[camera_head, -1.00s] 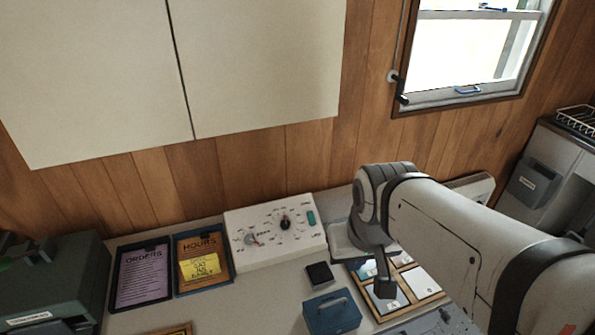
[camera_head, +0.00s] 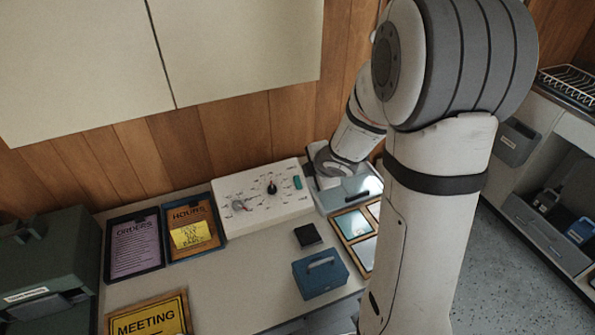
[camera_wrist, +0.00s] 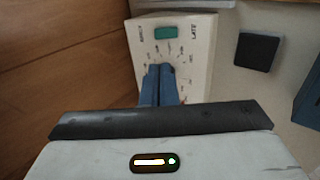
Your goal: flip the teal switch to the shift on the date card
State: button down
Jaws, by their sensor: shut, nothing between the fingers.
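The teal switch (camera_head: 297,183) sits near the right end of a white sloped panel (camera_head: 235,222) with dials. In the wrist view the teal switch (camera_wrist: 165,32) lies between a small label at left, too blurred to read surely, and one at right reading "LATE". My gripper (camera_wrist: 160,69) is shut and empty, its blue fingers over the panel below the switch in the picture, apart from it. They hide part of the dial face. In the head view my fingers cannot be made out. I cannot tell which card is the date card.
Left of the panel are an HOURS board (camera_head: 180,218) with a yellow note and an ORDERS board (camera_head: 135,248). A black block (camera_head: 307,235) and blue box (camera_head: 320,277) stand in front. A MEETING sign (camera_head: 150,318) lies nearer. The wood wall is close behind.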

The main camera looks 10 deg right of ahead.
aim_at(297, 178)
jog(key=shift+f, duration=0.1)
jog(key=b+x, duration=0.5)
jog(key=x, duration=0.9)
